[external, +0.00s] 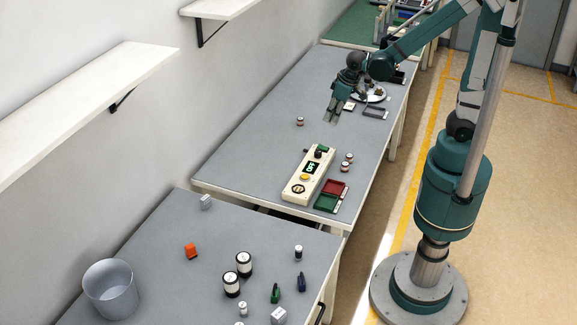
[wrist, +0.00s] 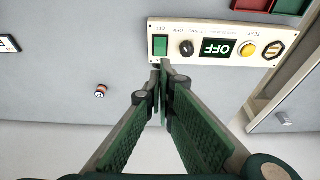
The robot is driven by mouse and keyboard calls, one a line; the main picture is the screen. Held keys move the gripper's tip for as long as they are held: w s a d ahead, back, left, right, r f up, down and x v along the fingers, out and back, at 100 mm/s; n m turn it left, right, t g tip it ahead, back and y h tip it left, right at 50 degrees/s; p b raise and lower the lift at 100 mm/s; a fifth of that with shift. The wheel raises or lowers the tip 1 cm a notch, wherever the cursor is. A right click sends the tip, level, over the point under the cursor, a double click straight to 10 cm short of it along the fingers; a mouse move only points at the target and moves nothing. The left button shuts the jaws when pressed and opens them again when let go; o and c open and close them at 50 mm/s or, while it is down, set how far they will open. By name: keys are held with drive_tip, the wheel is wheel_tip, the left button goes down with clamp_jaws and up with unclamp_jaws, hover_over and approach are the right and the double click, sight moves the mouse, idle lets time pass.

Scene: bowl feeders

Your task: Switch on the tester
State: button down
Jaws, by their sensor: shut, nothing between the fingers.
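The tester (external: 292,191) is a long beige box on the far grey table. In the wrist view the tester (wrist: 202,31) lies across the top, its lettering upside down. It has a green rocker switch (wrist: 160,45), a black knob (wrist: 187,48), a dark display (wrist: 217,47) reading OFF and a yellow button (wrist: 248,49). My gripper (external: 331,121) is shut and empty, pointing down, beyond the tester's far end in the external view. In the wrist view my gripper's fingertips (wrist: 162,65) appear just below the green switch; their height above it is unclear.
Red (external: 331,187) and green (external: 327,203) trays sit right of the tester. Small red-and-white cylinders stand nearby, one (external: 300,121) to the left. The nearer table (external: 170,250) holds a bucket (external: 110,288) and loose parts.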

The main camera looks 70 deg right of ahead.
sight(321, 146)
drive_tip(key=shift+s+t, duration=0.4)
drive_tip(key=shift+f, duration=0.1)
idle(0.3)
drive_tip(key=shift+b+x, duration=1.5)
drive_tip(key=shift+x, duration=5.35)
drive_tip(key=shift+w, duration=0.1)
